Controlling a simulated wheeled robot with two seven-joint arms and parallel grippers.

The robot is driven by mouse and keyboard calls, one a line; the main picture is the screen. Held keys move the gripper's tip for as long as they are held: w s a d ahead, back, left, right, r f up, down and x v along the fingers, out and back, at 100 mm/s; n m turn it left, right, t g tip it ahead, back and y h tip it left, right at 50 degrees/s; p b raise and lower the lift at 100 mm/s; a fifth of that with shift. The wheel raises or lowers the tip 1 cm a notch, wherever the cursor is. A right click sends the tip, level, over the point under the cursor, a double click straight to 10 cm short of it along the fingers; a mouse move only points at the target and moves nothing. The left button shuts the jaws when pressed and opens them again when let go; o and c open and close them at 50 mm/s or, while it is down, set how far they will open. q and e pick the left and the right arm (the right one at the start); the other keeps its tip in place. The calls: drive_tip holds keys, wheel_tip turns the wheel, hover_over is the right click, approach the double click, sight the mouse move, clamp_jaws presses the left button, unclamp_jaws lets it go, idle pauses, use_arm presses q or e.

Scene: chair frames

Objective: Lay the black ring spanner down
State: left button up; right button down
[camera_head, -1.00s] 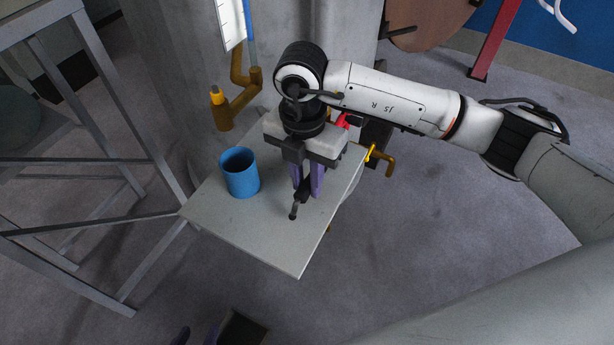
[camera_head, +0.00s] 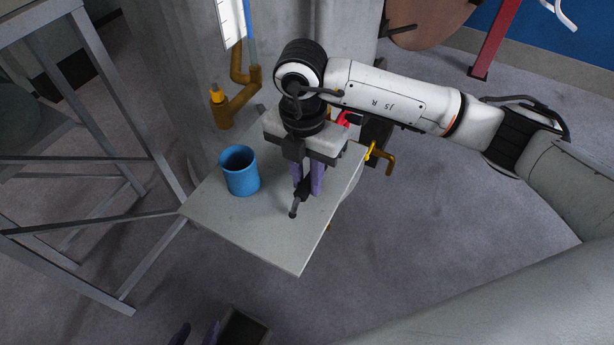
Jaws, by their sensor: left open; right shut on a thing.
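My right gripper (camera_head: 307,180), with purple fingers, points down over the grey tabletop (camera_head: 270,240). It is shut on the black ring spanner (camera_head: 295,207), whose near end sticks out toward the front of the table. The gripper hides the rest of the spanner. I cannot tell whether the spanner touches the tabletop. My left gripper (camera_head: 199,336) shows only in part at the bottom edge, open, below and in front of the table.
A blue cup (camera_head: 241,172) stands on the table left of the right gripper. A grey metal frame (camera_head: 95,160) stands to the left. Brown pipes (camera_head: 238,103) run along the grey column behind. The table's front part is clear.

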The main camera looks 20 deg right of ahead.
drive_tip(key=shift+f, duration=0.2)
drive_tip(key=c, duration=1.2)
unclamp_jaws()
drive_tip(key=shift+o, duration=0.2)
drive_tip(key=shift+r, duration=0.2)
drive_tip(key=shift+r+p, duration=0.9)
drive_tip(key=shift+r, duration=0.45)
drive_tip(key=shift+r+p, duration=2.1)
drive_tip(key=shift+r, duration=0.95)
drive_tip(key=shift+f, duration=0.1)
